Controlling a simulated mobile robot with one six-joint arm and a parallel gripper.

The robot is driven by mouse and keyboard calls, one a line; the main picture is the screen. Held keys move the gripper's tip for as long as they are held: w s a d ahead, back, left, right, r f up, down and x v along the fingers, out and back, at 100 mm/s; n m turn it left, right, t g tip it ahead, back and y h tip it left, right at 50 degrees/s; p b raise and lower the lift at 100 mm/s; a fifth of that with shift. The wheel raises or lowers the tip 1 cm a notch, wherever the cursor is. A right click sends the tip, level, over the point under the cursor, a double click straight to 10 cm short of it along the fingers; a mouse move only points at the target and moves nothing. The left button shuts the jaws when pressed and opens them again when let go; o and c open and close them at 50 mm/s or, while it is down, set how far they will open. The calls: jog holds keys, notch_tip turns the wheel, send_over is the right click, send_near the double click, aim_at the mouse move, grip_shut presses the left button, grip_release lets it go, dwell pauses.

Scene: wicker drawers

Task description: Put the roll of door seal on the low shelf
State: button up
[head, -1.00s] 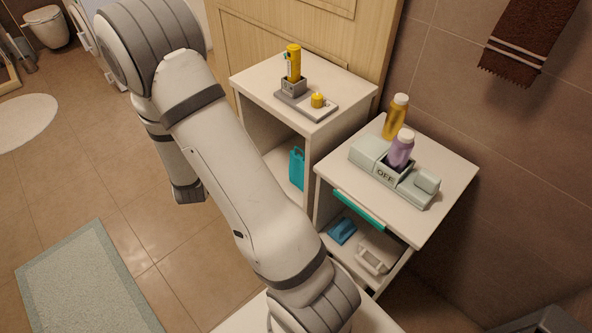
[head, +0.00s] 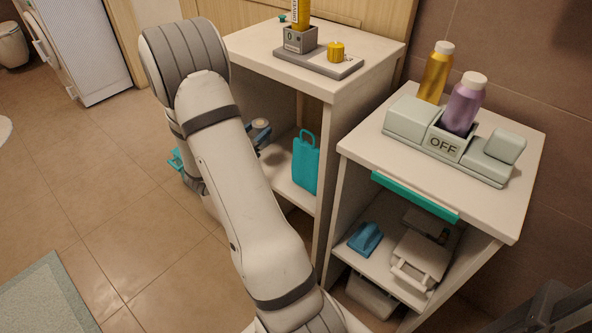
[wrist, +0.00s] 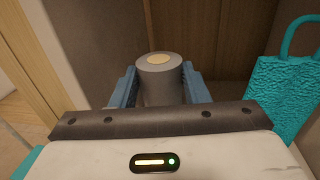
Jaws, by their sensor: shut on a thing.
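The roll of door seal is a grey cylinder (wrist: 161,84) with a pale, cream disc on its end in the wrist view. My gripper (wrist: 158,78) is shut on it, a blue finger on each side. In the head view my gripper (head: 260,133) shows partly past my arm, at the open front of the left cabinet. The cabinet's low shelf (head: 289,188) bears a teal bag with a handle (head: 306,163), which stands to the right of my gripper. The bag also shows at the right in the wrist view (wrist: 282,95). My arm hides the shelf's left part.
The left cabinet's top (head: 350,88) bears a grey stand and yellow items. The right cabinet (head: 500,205) holds a blue item (head: 365,238) and a pale case (head: 420,262) on its shelf, with two bottles on top.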

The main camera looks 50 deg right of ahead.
jog(key=shift+d+f, duration=0.15)
jog(key=shift+f, duration=0.3)
notch_tip(320, 180, down, 9)
jog(key=b, duration=0.4)
jog(key=shift+f, duration=0.15)
jog(key=shift+f, duration=0.15)
jog(key=o, duration=1.1)
jog(key=shift+c, duration=0.2)
